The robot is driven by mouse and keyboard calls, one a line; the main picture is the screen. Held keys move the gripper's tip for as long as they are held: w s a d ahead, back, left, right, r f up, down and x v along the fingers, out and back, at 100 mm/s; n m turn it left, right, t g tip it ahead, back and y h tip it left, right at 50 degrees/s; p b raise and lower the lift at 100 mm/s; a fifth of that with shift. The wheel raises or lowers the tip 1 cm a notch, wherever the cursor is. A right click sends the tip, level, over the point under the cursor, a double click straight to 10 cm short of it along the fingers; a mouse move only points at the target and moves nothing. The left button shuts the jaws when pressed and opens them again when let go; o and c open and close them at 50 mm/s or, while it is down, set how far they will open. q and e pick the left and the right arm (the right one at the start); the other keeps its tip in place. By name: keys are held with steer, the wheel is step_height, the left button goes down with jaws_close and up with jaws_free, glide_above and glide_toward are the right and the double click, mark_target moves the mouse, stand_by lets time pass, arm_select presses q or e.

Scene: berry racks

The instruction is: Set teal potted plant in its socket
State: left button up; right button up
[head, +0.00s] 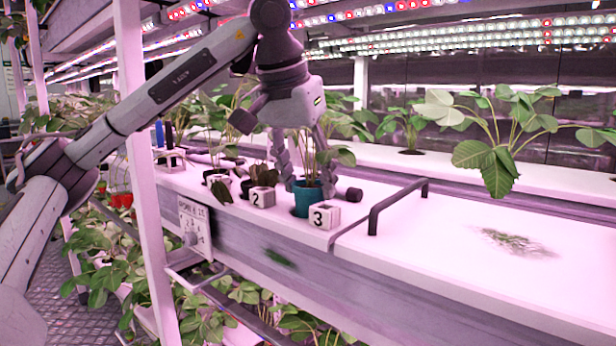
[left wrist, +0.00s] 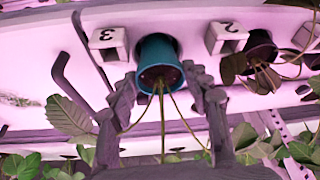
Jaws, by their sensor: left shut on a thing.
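The teal potted plant (head: 306,199) stands upright at the white shelf's front edge, beside the block marked 3 (head: 324,216). Its pot also shows in the left wrist view (left wrist: 157,50), between the blocks marked 3 (left wrist: 108,43) and 2 (left wrist: 226,38). My left gripper (head: 307,177) comes down from above with its fingers on either side of the pot, shut on it. The fingers also show in the left wrist view (left wrist: 160,82). My right gripper is not in view.
A block marked 2 (head: 262,197) and dark pots with drooping plants (head: 219,188) stand to the left. A dark handle (head: 398,204) rises from the shelf at right. Leafy plants (head: 500,130) stand behind. The white shelf top at right is mostly clear.

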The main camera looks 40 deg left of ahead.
arm_select(q)
steer(key=shift+f+b, duration=0.35)
steer(key=shift+f, duration=0.1)
stand_by(0.4)
steer(key=o, duration=1.3)
steer(key=v, duration=1.2)
steer(key=shift+s, duration=0.1)
